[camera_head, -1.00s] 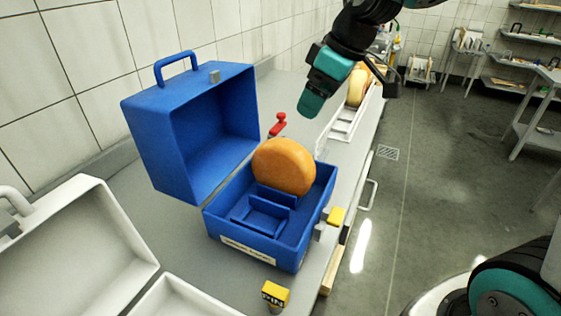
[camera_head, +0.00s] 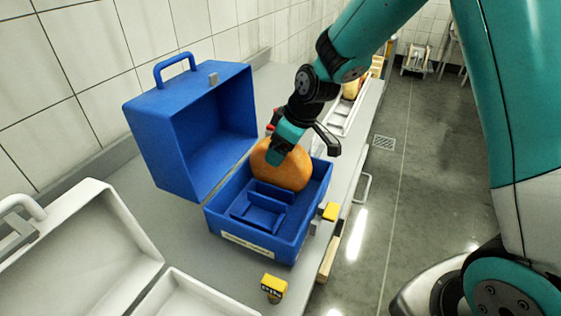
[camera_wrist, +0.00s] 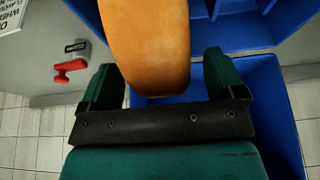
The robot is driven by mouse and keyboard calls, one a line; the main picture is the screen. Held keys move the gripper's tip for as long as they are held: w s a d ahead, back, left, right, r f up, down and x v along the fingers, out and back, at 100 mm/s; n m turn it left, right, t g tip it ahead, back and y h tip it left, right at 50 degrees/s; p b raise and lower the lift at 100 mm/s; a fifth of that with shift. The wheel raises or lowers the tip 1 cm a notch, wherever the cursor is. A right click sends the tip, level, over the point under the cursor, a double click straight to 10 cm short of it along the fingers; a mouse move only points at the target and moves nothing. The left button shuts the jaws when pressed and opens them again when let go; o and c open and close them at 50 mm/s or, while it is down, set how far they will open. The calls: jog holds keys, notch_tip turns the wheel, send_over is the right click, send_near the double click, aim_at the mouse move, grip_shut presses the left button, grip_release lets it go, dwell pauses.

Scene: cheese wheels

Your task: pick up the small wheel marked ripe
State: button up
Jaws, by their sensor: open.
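An orange cheese wheel (camera_head: 288,172) stands on edge in the open blue case (camera_head: 260,243). It also fills the top middle of the wrist view (camera_wrist: 150,45). I cannot read any ripe mark on it. My gripper (camera_head: 283,146) is at the top of this wheel. In the wrist view its two green fingers (camera_wrist: 162,85) are apart, one on each side of the wheel's rim. I cannot tell whether either finger touches it. Another pale wheel (camera_head: 351,86) stands in a white rack (camera_head: 343,117) farther back, partly hidden by my arm.
The blue case's raised lid (camera_head: 160,125) stands close left of my gripper. A white open case (camera_head: 75,240) is at the front left. A red-handled item (camera_wrist: 70,70) lies behind the blue case.

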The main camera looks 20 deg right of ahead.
jog(key=shift+x, duration=0.95)
jog(key=shift+c, duration=0.2)
jog(key=c, duration=1.1)
jog(key=shift+r, duration=0.1)
jog(key=shift+c, duration=1.1)
jog(key=shift+w, duration=0.1)
